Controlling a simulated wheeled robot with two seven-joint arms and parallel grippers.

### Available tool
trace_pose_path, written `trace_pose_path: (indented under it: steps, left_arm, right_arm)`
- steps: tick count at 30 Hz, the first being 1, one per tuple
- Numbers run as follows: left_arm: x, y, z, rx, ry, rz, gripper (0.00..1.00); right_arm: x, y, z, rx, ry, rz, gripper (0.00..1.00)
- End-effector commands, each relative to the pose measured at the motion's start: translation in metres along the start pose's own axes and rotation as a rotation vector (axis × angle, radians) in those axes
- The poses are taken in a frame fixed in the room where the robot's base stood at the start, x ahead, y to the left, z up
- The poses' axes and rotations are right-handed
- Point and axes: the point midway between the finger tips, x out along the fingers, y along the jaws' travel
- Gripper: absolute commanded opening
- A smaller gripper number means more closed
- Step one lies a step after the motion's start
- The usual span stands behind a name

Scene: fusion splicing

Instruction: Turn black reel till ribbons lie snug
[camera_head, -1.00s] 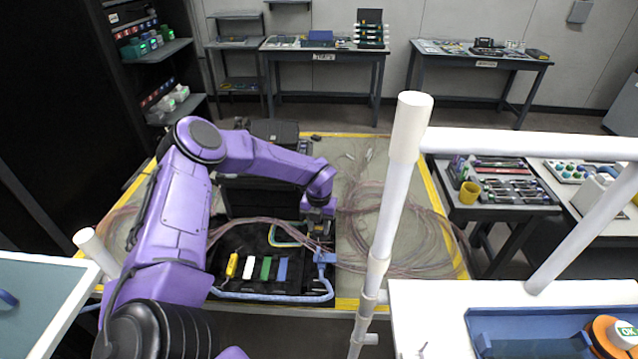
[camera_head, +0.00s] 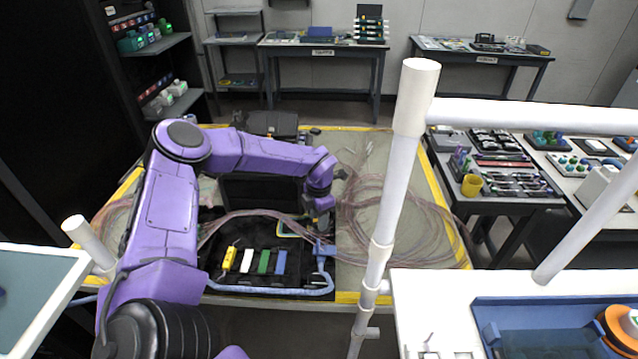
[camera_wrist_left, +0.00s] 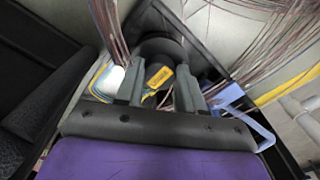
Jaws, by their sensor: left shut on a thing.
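My left gripper (camera_head: 320,217) reaches down at the right end of the black tray (camera_head: 222,271). In the left wrist view its two fingers (camera_wrist_left: 160,92) sit on either side of a dark round part with a yellow label, which looks like the black reel (camera_wrist_left: 160,48). The gripper is shut on it; the exact contact is hard to see. In the head view the reel is hidden by the gripper. Pinkish ribbons (camera_head: 250,215) run over the tray and into a loose bundle (camera_head: 395,225) on the mat; they also pass the reel in the left wrist view (camera_wrist_left: 108,25). My right gripper is out of view.
Yellow (camera_head: 230,258), white, green and blue pieces stand in the tray. A blue clip (camera_head: 324,250) and pale blue tube (camera_head: 270,290) lie at its right and front. A white post (camera_head: 385,215) stands close on the right. A tool table (camera_head: 495,190) stands beyond it.

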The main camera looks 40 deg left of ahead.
Motion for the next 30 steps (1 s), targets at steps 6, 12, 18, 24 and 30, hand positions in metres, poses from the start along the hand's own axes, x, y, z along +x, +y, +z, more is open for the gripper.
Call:
trace_pose_path:
  steps: [6, 12, 18, 24, 30]
  left_arm:
    - [-0.0007, 0.0, 0.0007, 0.204, -0.002, 0.001, 0.07]
    - [-0.0011, 0.0, 0.0006, 0.394, -0.002, 0.003, 0.07]
    - [-0.0013, -0.0002, 0.0003, 0.583, -0.002, 0.002, 0.07]
    - [-0.0016, -0.0006, 0.0002, 0.764, -0.002, 0.002, 0.07]
    - [-0.0017, -0.0007, 0.0001, 0.914, -0.002, 0.003, 0.07]
  right_arm:
    - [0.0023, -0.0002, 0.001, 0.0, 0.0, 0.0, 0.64]
    - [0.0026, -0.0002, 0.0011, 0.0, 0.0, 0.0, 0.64]
    - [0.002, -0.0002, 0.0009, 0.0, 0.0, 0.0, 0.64]
    - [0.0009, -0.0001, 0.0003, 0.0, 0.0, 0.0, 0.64]
    - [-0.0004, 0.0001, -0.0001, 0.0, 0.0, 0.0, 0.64]
